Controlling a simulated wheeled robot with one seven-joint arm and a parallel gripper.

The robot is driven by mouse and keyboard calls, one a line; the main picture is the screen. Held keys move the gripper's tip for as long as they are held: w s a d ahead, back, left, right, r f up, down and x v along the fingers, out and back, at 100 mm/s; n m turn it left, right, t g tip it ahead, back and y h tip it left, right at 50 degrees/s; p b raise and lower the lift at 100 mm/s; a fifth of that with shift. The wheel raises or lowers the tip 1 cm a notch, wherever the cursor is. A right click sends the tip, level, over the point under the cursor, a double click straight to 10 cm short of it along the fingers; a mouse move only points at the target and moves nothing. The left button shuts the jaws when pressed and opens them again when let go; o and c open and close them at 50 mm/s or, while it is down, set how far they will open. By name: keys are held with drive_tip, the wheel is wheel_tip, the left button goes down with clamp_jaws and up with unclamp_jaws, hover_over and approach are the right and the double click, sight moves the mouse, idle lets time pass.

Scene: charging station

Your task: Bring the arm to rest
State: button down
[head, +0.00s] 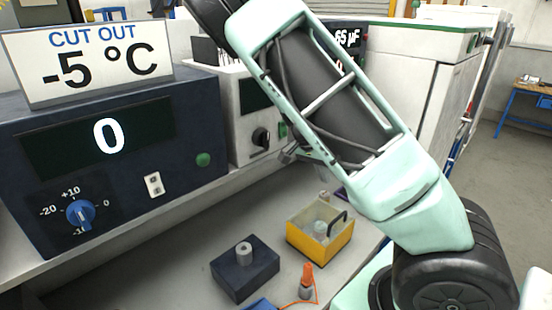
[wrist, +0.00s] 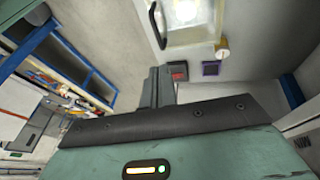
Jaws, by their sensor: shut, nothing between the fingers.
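My arm crosses the head view from the top middle to the lower right, raised over the bench. My gripper (wrist: 158,72) shows in the wrist view with its two fingers together and nothing between them. In the head view only a small grey part of my gripper (head: 290,154) shows at the arm's left edge, in front of the white instrument with a black knob; the rest is hidden behind the arm. I cannot tell its exact height above the bench.
A dark blue unit (head: 105,165) with a blue dial and display "0" stands left, under a "CUT OUT -5 °C" sign (head: 90,62). A yellow box (head: 312,247), a dark block (head: 245,270) and an orange-tipped plug (head: 307,275) sit on the bench. Floor at right is open.

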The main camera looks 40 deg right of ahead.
drive_tip(key=s+a+f+n+y+b, duration=0.15)
drive_tip(key=a+n, duration=0.35)
drive_tip(key=a, duration=0.6)
drive_tip(key=s+a+f+n+y+b, duration=0.1)
drive_tip(key=a+n+y+b, duration=0.3)
drive_tip(key=a, duration=0.8)
drive_tip(key=s+a+r+n+t+h, duration=0.1)
drive_tip(key=s+a+r+n, duration=0.3)
drive_tip(key=s+a+n, duration=1.1)
drive_tip(key=shift+r+n+t+b, duration=0.3)
drive_tip(key=shift+n+t+b, duration=0.1)
drive_tip(key=shift+n+t, duration=0.35)
